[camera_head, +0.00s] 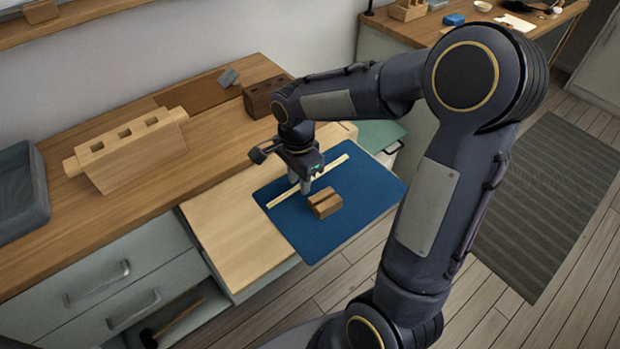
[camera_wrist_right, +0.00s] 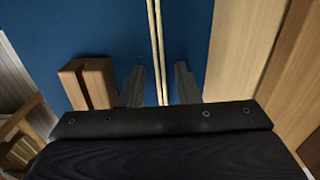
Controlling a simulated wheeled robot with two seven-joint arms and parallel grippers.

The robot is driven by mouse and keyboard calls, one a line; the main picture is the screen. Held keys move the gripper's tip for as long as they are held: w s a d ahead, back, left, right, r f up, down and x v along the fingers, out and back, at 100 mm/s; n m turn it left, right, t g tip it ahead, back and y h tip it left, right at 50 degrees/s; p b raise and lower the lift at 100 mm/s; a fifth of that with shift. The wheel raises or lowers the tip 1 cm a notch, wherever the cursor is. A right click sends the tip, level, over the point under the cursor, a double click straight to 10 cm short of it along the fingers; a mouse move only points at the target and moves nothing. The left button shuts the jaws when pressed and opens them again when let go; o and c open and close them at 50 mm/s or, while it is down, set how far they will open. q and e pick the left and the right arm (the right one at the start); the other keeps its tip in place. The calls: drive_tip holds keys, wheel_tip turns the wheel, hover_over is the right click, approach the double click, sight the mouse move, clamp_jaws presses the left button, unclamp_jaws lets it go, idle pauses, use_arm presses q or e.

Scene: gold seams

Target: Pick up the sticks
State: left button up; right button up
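Two thin, pale sticks (camera_wrist_right: 155,40) lie side by side on a blue mat (camera_wrist_right: 60,25), as my right wrist view shows. In the head view they look like one pale strip (camera_head: 334,164) running diagonally across the mat (camera_head: 370,192). My right gripper (camera_head: 305,186) points down over the middle of the strip and hides part of it. In the wrist view its two fingers (camera_wrist_right: 159,88) are apart, one on each side of the sticks, with gaps between. I cannot tell how far the fingertips are above the mat. My left gripper is not in view.
A small brown grooved block (camera_head: 325,204) sits on the mat close beside my right gripper, also in the wrist view (camera_wrist_right: 88,82). A pale wooden block with square holes (camera_head: 130,150), a dark wooden block (camera_head: 262,97) and a grey tray (camera_head: 22,190) stand on the counter.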

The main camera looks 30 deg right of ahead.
clamp_jaws()
